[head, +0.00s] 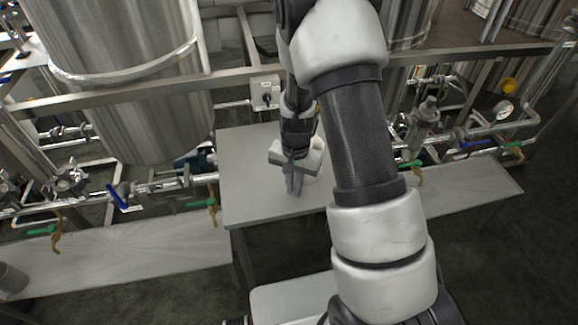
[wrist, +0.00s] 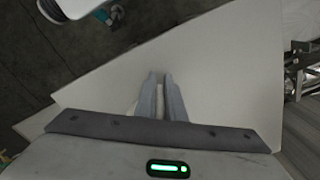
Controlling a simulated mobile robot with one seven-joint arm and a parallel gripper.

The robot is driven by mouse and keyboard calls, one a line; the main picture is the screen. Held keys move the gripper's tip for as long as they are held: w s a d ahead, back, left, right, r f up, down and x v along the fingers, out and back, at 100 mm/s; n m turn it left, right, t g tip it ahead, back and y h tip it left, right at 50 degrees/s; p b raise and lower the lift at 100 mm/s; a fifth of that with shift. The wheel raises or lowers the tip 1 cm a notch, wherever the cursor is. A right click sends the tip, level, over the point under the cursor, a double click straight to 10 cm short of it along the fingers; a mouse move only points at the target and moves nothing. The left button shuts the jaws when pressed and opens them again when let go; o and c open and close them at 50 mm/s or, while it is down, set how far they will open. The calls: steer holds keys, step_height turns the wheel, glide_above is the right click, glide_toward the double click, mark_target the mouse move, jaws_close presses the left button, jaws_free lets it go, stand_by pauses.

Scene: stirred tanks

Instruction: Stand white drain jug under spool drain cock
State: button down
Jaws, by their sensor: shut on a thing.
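My gripper (head: 294,188) points down over the grey table (head: 255,165) in the middle of the head view. Its fingers are shut on a white thing, likely the white drain jug (head: 313,163), which shows only in part behind the fingers and my arm. In the wrist view my gripper (wrist: 160,76) has a pale sliver of the jug (wrist: 160,102) between its two fingers. I cannot tell whether the jug touches the table. Drain cocks with green handles hang from the pipes, one left of the table (head: 213,207) and one right of my arm (head: 411,164); I cannot tell which is the spool drain cock.
A low bench (head: 130,262) stands at the left under the pipes, another (head: 465,195) at the right. A large steel tank (head: 130,90) hangs at the left. A switch box (head: 265,92) sits on the rail behind the table. The table's left part is clear.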

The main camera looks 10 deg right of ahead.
steer(key=shift+r, duration=0.1)
step_height(320, 180, up, 10)
steer(key=shift+f, duration=0.1)
steer(key=shift+r+n+p, duration=0.3)
steer(key=shift+r+p, duration=0.05)
steer(key=shift+p, duration=0.15)
steer(key=r+n+p, duration=0.1)
steer(key=n, duration=0.1)
steer(key=s+r+n+p, duration=0.1)
steer(key=r+n, duration=0.1)
steer(key=r+n+p, duration=0.1)
steer(key=r+n, duration=0.1)
steer(key=shift+s, duration=0.25)
steer(key=shift+a, duration=0.15)
